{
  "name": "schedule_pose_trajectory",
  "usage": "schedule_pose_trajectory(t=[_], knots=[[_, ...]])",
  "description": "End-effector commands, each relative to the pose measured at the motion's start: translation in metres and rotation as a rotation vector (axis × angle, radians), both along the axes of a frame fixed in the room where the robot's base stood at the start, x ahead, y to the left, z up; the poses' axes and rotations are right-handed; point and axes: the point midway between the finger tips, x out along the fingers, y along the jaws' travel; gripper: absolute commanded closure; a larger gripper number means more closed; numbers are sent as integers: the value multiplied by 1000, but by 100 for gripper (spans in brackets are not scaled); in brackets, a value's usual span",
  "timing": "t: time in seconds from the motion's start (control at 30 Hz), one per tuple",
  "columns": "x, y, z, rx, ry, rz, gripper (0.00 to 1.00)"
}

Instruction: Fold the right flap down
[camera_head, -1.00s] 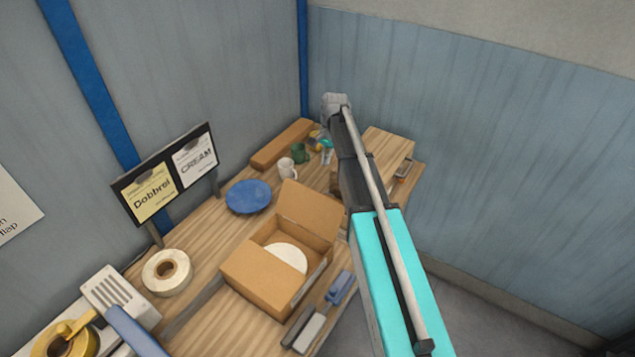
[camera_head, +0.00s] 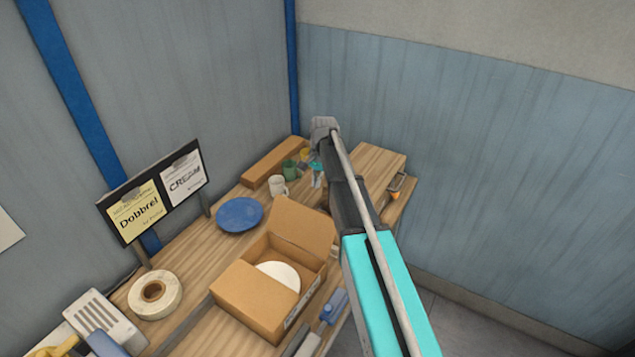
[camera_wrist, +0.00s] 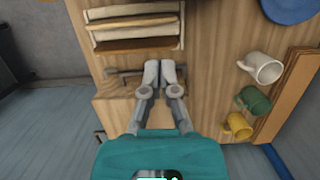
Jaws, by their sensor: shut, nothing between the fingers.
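The open cardboard box (camera_head: 232,292) stands on the wooden table in the head view, with a white round plate (camera_head: 280,274) inside. Its far-right flap (camera_head: 304,228) stands up, leaning outward; the near-left side is covered by a flat cardboard panel. My gripper (camera_head: 318,182) is beyond the box, near the mugs and partly hidden by my arm. In the wrist view my gripper (camera_wrist: 163,64) is shut and empty over the table, apart from the flap. The box cannot be made out for certain in the wrist view.
A blue plate (camera_head: 240,214), white mug (camera_head: 277,185), green mug (camera_head: 289,169) and brown block (camera_head: 273,161) stand behind the box. A tape roll (camera_head: 155,294) and sign stand (camera_head: 152,195) are left. A rack-like wooden item (camera_wrist: 132,30) lies just beyond my fingertips.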

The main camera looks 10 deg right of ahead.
Motion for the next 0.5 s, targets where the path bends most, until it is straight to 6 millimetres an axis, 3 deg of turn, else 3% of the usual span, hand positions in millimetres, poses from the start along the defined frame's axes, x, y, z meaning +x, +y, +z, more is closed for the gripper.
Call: schedule_pose_trajectory(t=[0.5], knots=[[-7, 6, -44, 0, 0, -1, 100]])
